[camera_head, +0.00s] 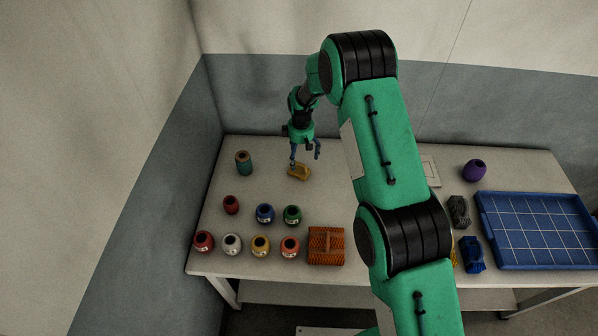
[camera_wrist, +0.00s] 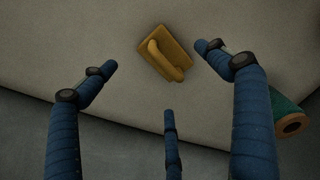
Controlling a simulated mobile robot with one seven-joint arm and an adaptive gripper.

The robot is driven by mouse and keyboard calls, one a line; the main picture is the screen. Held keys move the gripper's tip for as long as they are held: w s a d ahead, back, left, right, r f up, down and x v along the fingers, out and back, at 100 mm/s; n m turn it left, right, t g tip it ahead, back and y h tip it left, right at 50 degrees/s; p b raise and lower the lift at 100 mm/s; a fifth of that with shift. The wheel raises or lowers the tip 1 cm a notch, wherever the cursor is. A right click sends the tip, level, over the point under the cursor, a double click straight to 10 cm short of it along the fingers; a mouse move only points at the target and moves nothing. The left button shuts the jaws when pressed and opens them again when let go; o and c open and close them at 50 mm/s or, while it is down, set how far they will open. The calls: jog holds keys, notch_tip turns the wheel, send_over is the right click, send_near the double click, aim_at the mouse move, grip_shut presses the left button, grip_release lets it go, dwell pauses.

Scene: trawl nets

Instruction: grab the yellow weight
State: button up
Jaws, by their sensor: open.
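The yellow weight (camera_head: 299,173) lies on the table's back left part, below my gripper (camera_head: 305,155). In the wrist view the yellow weight (camera_wrist: 176,43) shows as a flat block with a raised handle bar. My gripper is open and empty. Its blue fingers are spread, with one tip to the left of the weight, one close to its right, and a third on the near side. I see no finger touching it, though the height gap is hard to judge. Another yellow piece (camera_head: 454,256) is mostly hidden behind my arm.
A teal spool (camera_head: 244,163) stands left of the weight and also shows in the wrist view (camera_wrist: 289,118). Several coloured jars and an orange crate-like block (camera_head: 326,246) stand in front. Dark and blue blocks, a purple jar (camera_head: 474,170) and a blue tray (camera_head: 483,204) are at right.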

aim_at(300, 168)
jog(key=shift+f, duration=0.85)
jog(key=shift+f, duration=0.15)
jog(key=shift+f, duration=2.5)
jog(key=shift+r, duration=0.1)
jog(key=c, duration=2.1)
jog(key=shift+a+r, duration=0.1)
jog(key=shift+r, duration=0.1)
jog(key=shift+w+r, duration=0.1)
jog(key=shift+r, duration=1)
jog(key=s+d, duration=0.1)
jog(key=s, duration=0.4)
jog(key=s+d+r, duration=0.1)
jog(key=s+d, duration=0.1)
jog(key=s, duration=0.3)
jog(key=s+d+r, duration=0.1)
jog(key=s, duration=0.4)
jog(key=shift+s+d+r, duration=0.2)
jog(key=shift+d, duration=0.15)
